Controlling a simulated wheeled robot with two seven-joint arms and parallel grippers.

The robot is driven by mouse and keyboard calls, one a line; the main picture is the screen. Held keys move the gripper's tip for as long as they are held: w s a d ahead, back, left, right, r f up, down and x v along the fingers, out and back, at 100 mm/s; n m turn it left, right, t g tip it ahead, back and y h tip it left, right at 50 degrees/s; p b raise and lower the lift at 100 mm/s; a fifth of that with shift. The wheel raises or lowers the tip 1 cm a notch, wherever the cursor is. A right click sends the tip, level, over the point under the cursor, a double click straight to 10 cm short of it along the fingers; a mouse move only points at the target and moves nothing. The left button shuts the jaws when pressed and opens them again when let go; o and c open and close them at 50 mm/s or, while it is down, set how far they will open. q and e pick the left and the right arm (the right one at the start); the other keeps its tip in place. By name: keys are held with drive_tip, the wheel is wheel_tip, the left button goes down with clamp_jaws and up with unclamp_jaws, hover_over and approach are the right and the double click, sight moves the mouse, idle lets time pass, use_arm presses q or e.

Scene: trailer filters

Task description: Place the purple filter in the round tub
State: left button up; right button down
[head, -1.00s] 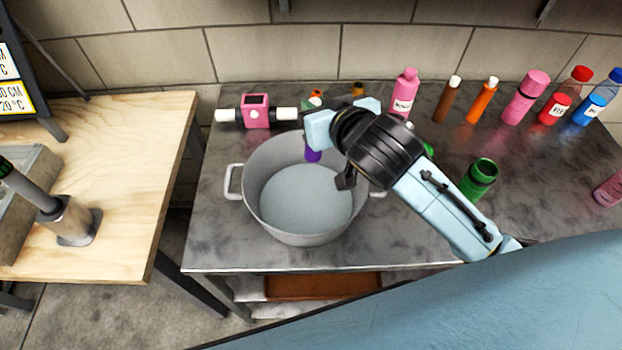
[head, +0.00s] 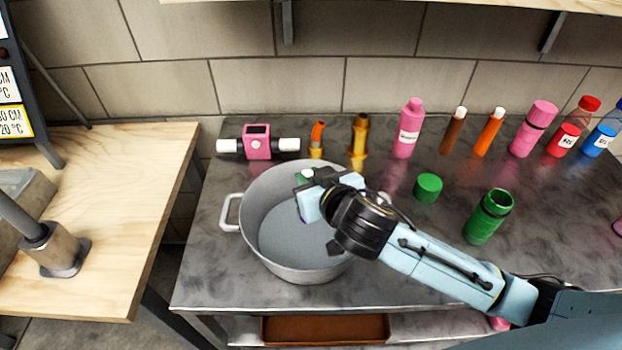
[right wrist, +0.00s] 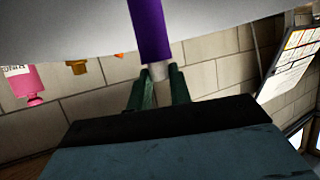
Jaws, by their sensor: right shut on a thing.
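The round tub (head: 272,255) is a grey metal pot with side handles on the metal table. My right gripper (head: 304,180) is over the far part of the tub's opening, low near the rim. In the right wrist view it (right wrist: 158,76) is shut on the white end of the purple filter (right wrist: 148,28). The filter's purple body extends away from the fingers, in front of a pale surface that looks like the tub. In the head view only a sliver of purple shows beneath the gripper. Whether the filter touches the tub is hidden. My left gripper is not in view.
A pink device (head: 257,143) and orange and yellow fittings (head: 359,140) stand behind the tub. To the right are a green lid (head: 428,188), an open green container (head: 489,216) and several bottles and tubes. A wooden table (head: 110,220) is at the left.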

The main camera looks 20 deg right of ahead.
drive_tip(key=c, duration=1.3)
unclamp_jaws()
drive_tip(key=shift+f, duration=0.1)
drive_tip(key=shift+r, duration=0.25)
drive_tip(key=p+v, duration=0.2)
drive_tip(key=v, duration=1)
drive_tip(key=shift+d+f, duration=0.1)
drive_tip(key=shift+f, duration=0.1)
